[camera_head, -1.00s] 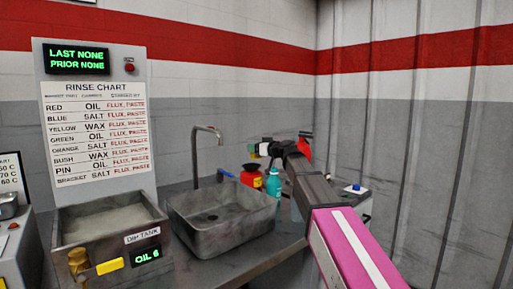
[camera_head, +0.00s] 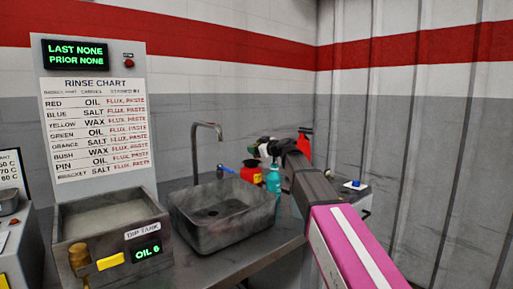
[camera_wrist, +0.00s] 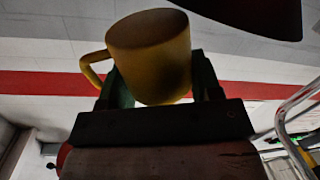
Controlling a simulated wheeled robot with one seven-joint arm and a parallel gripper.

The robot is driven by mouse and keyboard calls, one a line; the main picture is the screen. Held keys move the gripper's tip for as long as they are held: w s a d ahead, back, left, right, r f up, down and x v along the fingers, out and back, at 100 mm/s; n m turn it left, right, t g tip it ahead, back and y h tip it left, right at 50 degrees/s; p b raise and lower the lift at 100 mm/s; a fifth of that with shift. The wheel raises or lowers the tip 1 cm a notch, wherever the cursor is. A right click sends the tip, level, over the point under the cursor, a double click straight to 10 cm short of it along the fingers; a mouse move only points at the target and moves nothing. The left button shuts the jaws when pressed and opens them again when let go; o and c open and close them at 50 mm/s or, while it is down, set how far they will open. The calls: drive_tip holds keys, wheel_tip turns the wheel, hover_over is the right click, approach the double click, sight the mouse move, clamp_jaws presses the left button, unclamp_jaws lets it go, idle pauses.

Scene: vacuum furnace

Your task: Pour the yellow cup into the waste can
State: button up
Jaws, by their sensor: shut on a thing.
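The yellow cup (camera_wrist: 150,55) is between the two fingers of my gripper (camera_wrist: 163,85) in the wrist view, with its handle to the left. The fingers are shut on its body. The wall's bands appear upside down in that view, and I cannot tell the cup's tilt or contents. In the head view my gripper (camera_head: 259,151) is small, and the cup cannot be made out clearly. It is above a red can (camera_head: 251,172) with a black top and yellow label, possibly the waste can. I cannot tell if the cup is directly over it.
A teal bottle (camera_head: 273,179) stands close to the red can's right. A grey sink (camera_head: 222,232) with a tap (camera_head: 207,128) is to the left, then a dip tank (camera_head: 108,235). A red bottle (camera_head: 305,146) is behind my arm. A dark edge (camera_wrist: 255,12) crosses the wrist view's top right.

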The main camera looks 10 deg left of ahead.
drive_tip(key=n, duration=0.2)
drive_tip(key=r+n, duration=0.1)
drive_tip(key=n, duration=0.1)
drive_tip(key=n+h, duration=0.1)
drive_tip(key=n, duration=0.1)
drive_tip(key=shift+s+a+r+t, duration=0.3)
drive_tip(key=shift+s, duration=0.05)
drive_tip(key=shift+s+a+r+n+t+h, duration=0.1)
drive_tip(key=shift+s+a+n+t+h, duration=0.05)
drive_tip(key=shift+n, duration=0.65)
drive_tip(key=shift+s+a+r+n+t+h, duration=0.1)
drive_tip(key=shift+s+n+t, duration=0.1)
drive_tip(key=shift+n, duration=0.6)
drive_tip(key=shift+s+a+r+n+t+h, duration=0.1)
drive_tip(key=shift+a+n+t+h, duration=0.05)
drive_tip(key=shift+n, duration=0.65)
drive_tip(key=shift+m, duration=0.3)
